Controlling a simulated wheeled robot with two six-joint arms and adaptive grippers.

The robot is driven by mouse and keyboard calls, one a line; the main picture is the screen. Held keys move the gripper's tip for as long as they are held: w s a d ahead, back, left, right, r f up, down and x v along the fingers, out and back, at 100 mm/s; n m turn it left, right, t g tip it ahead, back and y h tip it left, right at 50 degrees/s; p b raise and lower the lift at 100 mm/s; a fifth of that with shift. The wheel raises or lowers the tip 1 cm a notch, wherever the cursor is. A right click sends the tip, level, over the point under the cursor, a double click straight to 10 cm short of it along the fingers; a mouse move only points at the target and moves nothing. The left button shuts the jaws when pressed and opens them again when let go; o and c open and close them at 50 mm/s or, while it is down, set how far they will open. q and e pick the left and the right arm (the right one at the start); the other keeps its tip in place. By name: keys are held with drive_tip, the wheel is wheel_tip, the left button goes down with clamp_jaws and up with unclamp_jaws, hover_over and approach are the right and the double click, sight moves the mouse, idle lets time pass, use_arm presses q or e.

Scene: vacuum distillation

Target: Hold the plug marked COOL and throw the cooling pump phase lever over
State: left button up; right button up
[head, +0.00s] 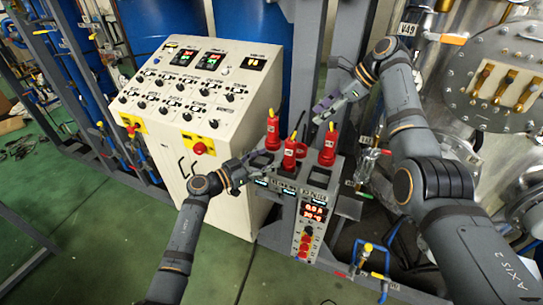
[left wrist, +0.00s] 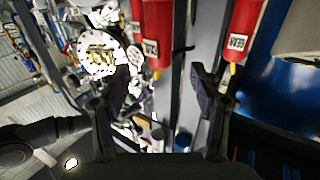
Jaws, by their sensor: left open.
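Three red plugs stand on the grey pump box (head: 339,185): a rear left one (head: 273,130), a front middle one (head: 289,157) and a right one (head: 328,147). Their labels are too small in the head view to tell which is COOL. Two red plugs show large in the left wrist view, one above the jaws (left wrist: 158,28) and one at upper right (left wrist: 243,32). My left gripper (head: 254,168) is open and empty, close to the front left of the plugs; its spread fingers show in the left wrist view (left wrist: 158,95). My right gripper (head: 326,107) hangs above the right plug. I cannot make out the phase lever.
A white control cabinet (head: 200,88) with knobs and displays stands left of the plugs. Steel vessel fittings (head: 500,75) rise at the right. A red display (head: 315,211) sits on the box front. Green floor (head: 90,225) is clear.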

sight(286, 150)
use_arm(q)
drive_tip(key=x, duration=0.9)
drive_tip(key=shift+d, duration=0.15)
drive_tip(key=shift+w+d, duration=0.25)
drive_tip(key=shift+w, duration=0.1)
clamp_jaws()
drive_tip(key=c, duration=0.8)
unclamp_jaws()
drive_tip(key=shift+c, duration=0.2)
clamp_jaws()
